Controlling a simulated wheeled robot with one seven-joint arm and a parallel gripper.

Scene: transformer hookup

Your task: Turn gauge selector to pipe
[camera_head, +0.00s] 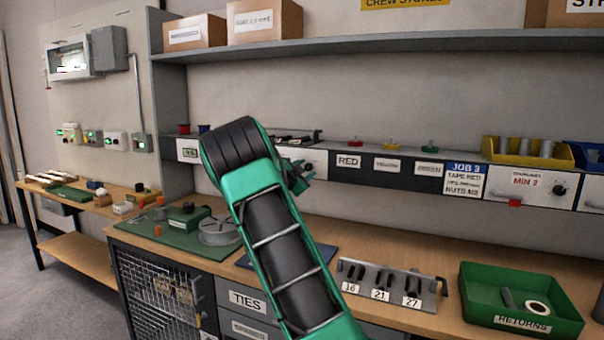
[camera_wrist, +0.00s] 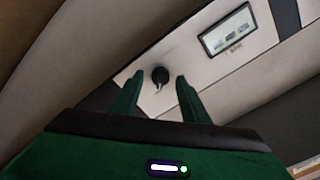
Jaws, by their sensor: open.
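A round black knob (camera_wrist: 160,75) with a pale pointer mark sits on a white panel (camera_wrist: 205,65) in the wrist view; I take it for the gauge selector. The pale mark points roughly downward in that view. My gripper (camera_wrist: 156,78) is open, with one green finger on each side of the knob in the picture. I cannot tell whether the fingers touch it or are still short of the panel. In the head view my gripper (camera_head: 300,178) is by the white drawer-front row under the shelf, and my arm hides part of that row.
A dark-framed window (camera_wrist: 227,30) with small text is on the same panel. Labelled drawers (camera_head: 400,168) run along the wall. On the bench below stand a numbered rack (camera_head: 390,285), a green returns tray (camera_head: 520,300) and a grey reel (camera_head: 220,230).

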